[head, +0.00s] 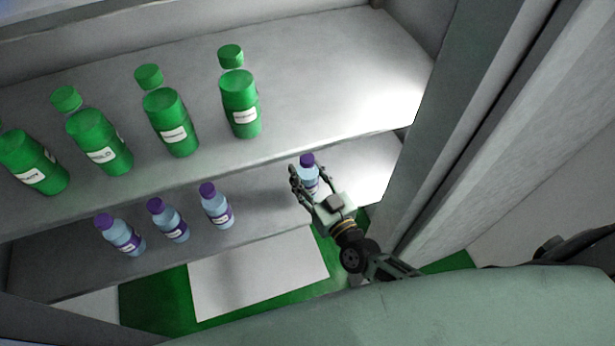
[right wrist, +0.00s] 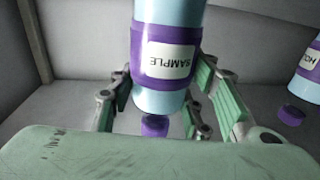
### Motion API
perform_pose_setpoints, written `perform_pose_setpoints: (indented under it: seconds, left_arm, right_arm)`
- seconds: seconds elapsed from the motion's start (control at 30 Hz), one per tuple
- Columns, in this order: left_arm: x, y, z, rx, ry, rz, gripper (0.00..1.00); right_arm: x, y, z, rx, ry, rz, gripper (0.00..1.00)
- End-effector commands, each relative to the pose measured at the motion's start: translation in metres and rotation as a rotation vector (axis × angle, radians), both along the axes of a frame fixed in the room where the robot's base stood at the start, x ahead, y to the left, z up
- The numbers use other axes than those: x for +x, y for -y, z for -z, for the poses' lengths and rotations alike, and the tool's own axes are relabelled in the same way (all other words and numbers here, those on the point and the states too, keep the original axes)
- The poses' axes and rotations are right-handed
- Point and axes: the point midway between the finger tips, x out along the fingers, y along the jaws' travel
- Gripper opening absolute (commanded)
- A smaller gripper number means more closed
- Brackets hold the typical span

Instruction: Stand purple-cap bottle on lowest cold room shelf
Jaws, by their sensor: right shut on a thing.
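A light-blue bottle with a purple cap (head: 308,170) is between the fingers of my right gripper (head: 308,181) at the right end of the lowest shelf (head: 262,199). In the right wrist view the bottle (right wrist: 166,96) fills the middle, with a purple band and a white label reading "SAMPLE". The right gripper's green fingers (right wrist: 168,105) are on both sides of it, shut on it. The bottle looks roughly upright; whether its base touches the shelf is hidden. My left gripper is not in view.
Several purple-cap bottles, one of them here (head: 217,206), stand to the left on the lowest shelf. Large green bottles (head: 240,100) stand on the shelf above (head: 330,75). A grey upright frame (head: 425,130) borders the right side. Shelf room shows between the held bottle and its nearest neighbour.

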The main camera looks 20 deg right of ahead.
Motion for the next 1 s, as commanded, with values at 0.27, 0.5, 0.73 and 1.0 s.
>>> perform_pose_setpoints:
  seconds: [0.27,0.5,0.73,1.0]
  left_arm:
    - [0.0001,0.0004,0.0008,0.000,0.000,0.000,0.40]
    - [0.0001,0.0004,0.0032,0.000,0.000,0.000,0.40]
    - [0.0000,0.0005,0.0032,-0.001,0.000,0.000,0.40]
    - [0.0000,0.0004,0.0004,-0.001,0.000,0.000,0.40]
  right_arm:
    - [0.0008,0.0003,0.0010,0.001,0.006,0.001,0.05]
    - [0.0001,0.0002,0.0061,0.000,0.002,0.000,0.50]
    - [0.0001,0.0001,0.0061,0.000,0.001,0.000,0.63]
    - [0.0002,0.0003,0.0023,0.000,0.002,0.000,0.63]
